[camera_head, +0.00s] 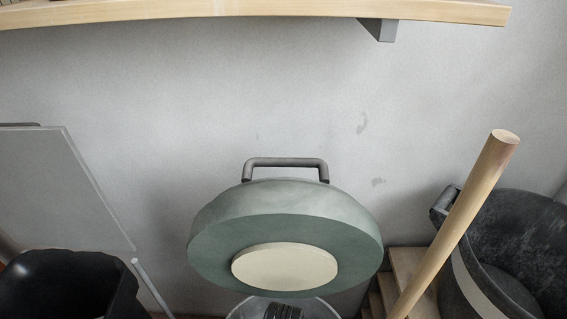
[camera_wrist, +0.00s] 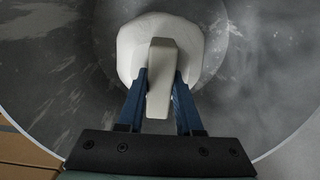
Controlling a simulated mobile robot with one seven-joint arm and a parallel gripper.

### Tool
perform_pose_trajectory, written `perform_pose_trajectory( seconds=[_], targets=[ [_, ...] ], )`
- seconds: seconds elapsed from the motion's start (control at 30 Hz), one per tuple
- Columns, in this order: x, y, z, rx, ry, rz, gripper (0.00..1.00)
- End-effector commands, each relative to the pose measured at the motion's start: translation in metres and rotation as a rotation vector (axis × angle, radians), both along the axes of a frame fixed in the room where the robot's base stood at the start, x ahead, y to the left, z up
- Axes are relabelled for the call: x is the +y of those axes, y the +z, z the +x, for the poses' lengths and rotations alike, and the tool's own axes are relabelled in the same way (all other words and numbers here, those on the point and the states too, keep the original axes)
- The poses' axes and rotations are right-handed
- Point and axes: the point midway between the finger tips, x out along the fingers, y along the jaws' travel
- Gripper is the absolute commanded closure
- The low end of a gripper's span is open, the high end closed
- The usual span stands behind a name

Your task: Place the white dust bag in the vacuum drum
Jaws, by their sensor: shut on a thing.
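The white dust bag (camera_wrist: 188,42) is a pale rounded block with a raised grey-beige tab, seen from above in the wrist view. My gripper (camera_wrist: 160,80) has its blue fingers shut on the tab, one on each side. The bag is within the outline of the vacuum drum (camera_wrist: 60,95), a round grey scuffed metal tub. I cannot tell whether the bag touches the drum floor. In the head view only a piece of the drum's rim (camera_head: 237,311) shows under the raised green lid (camera_head: 215,240), which hides the bag.
The lid has a grey handle (camera_head: 285,162) and a cream disc (camera_head: 285,267) on its underside. A black bucket (camera_head: 70,285) is at left, below a grey panel (camera_head: 60,185). A wooden pole (camera_head: 460,220) and a dark bucket (camera_head: 520,240) are at right. A wooden shelf (camera_head: 250,12) hangs above.

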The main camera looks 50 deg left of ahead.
Motion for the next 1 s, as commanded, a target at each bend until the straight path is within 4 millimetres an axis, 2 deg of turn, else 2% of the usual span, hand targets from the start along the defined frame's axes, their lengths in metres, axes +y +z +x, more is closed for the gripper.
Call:
perform_pose_trajectory(
  seconds=[0.03, 0.07, 0.2, 0.23, 0.5, 0.63, 1.0],
  targets=[
    [0.000, -0.002, 0.000, 0.000, 0.000, 0.000, 1.00],
    [0.000, -0.002, 0.000, 0.000, 0.000, 0.000, 0.64],
    [0.000, -0.002, 0.000, 0.000, 0.000, 0.000, 0.39],
    [0.000, -0.002, 0.000, 0.000, 0.000, 0.000, 0.36],
    [0.000, -0.001, 0.000, 0.000, 0.000, 0.000, 0.36],
    [0.000, 0.009, 0.001, -0.001, -0.001, 0.002, 0.36],
    [0.001, 0.086, 0.001, -0.003, -0.001, 0.002, 0.36]
  ],
)
